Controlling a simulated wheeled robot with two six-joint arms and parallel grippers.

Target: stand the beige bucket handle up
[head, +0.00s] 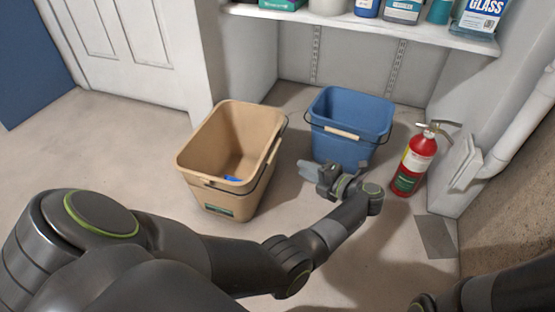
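The beige bucket (206,146) stands upright on the floor left of centre. Its thin dark handle (272,168) hangs down along the right and front of the bucket, below the rim. A small blue item shows inside the bucket. My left arm reaches across the foreground, and its gripper (312,172) is to the right of the beige bucket, in front of the blue bucket. It appears apart from the beige bucket and its handle. I cannot tell how far apart its fingers are. Part of my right arm shows at the lower right; its gripper is out of view.
A blue bucket (338,112) with a beige handle grip stands close behind my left gripper. A red fire extinguisher (413,166) stands at right. A shelf (350,21) with bottles hangs above. Clear floor lies left of the beige bucket.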

